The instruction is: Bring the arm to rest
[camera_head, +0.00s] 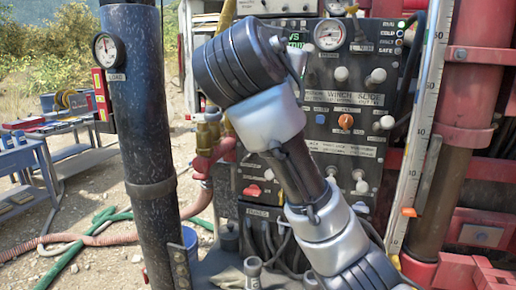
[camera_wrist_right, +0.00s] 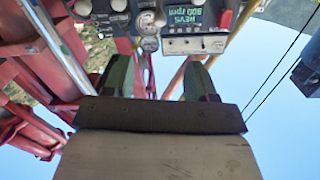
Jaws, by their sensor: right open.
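My right arm (camera_head: 290,150) crosses the middle of the head view, rising from the lower right and bending at a dark elbow joint near the top. Its gripper is not visible in the head view. In the right wrist view my right gripper (camera_wrist_right: 158,78) is open, with two green fingers apart and nothing between them. The wrist view looks upside down, with sky low in the picture. My left gripper is in neither view.
Behind my arm stands a control panel (camera_head: 345,120) with knobs and gauges. A dark vertical pipe (camera_head: 147,150) with a load gauge stands left. Red machinery (camera_head: 468,100) and a graduated scale (camera_head: 425,130) stand right. Hoses (camera_head: 120,235) and a blue table (camera_head: 22,160) lie further left.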

